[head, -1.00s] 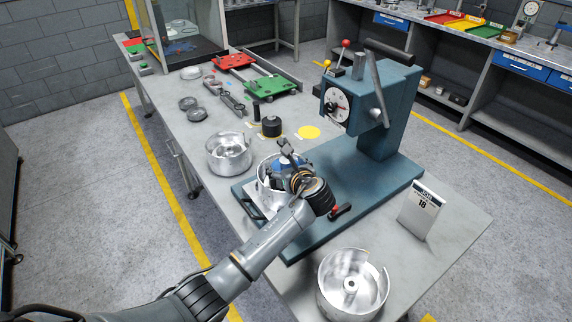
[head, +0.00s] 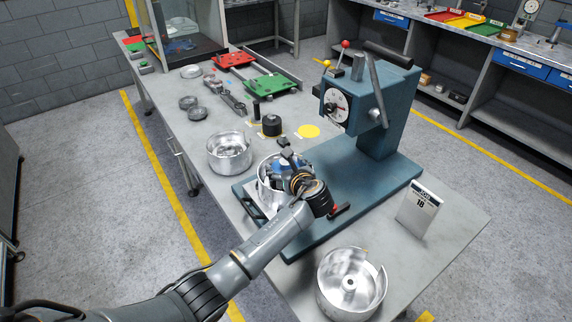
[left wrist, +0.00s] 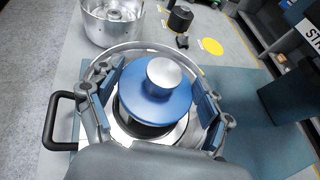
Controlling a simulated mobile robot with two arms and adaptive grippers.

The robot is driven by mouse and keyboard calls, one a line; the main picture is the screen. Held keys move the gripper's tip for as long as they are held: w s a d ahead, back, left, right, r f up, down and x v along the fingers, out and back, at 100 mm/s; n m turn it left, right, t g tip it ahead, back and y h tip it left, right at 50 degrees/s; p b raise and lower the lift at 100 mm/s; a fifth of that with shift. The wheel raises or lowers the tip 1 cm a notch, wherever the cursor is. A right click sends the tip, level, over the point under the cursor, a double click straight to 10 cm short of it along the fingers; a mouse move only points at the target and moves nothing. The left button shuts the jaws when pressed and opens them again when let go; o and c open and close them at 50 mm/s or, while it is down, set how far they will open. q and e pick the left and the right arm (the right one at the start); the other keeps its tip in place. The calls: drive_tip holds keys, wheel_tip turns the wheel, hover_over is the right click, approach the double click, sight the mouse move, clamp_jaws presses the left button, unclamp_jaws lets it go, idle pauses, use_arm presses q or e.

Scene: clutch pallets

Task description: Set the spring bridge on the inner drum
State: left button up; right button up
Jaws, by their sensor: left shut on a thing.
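A blue disc with a silver knob (left wrist: 158,84) sits between the two fingers of my left gripper (left wrist: 155,98) in the left wrist view. A dark part shows just under the disc; I cannot tell whether this piece is the spring bridge. The drum's inside is mostly hidden. My right gripper is out of view.
One open silver drum (head: 229,153) stands behind on the table, another (head: 351,284) at the front. The teal press (head: 372,110) rises to the right, with a small sign (head: 419,210) beside it. A black cylinder (head: 271,125) and a yellow disc (head: 308,131) lie behind.

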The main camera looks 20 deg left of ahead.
use_arm(q)
drive_tip(key=o, duration=1.4)
drive_tip(key=shift+o, duration=0.2)
wheel_tip(320, 180, up, 7)
drive_tip(key=p, duration=0.8)
drive_tip(key=shift+r+p, duration=0.15)
drive_tip(key=shift+p, duration=0.2)
drive_tip(key=shift+r, duration=0.85)
